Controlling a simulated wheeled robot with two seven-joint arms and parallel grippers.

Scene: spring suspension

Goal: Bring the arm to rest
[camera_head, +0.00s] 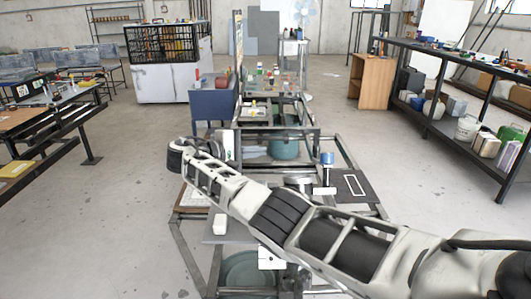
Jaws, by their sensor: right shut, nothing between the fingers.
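My right arm (345,240) comes in from the lower right and reaches across the work stand to the left. Its far end, where my right gripper (176,156) is, shows as a small dark shape left of the stand. The fingers are too small to make out clearly; nothing is seen held there. My left gripper is not in view. A blue-topped upright part (327,160) stands on the stand behind my arm. A dark plate with a white rectangle outline (354,186) lies to its right. My arm hides part of the stand.
A white block (220,224) sits on the near part of the stand, below my arm. A bench with small items (275,100) lies beyond. Loaded shelves (455,80) stand at right, tables (50,110) at left. Grey floor is open on both sides.

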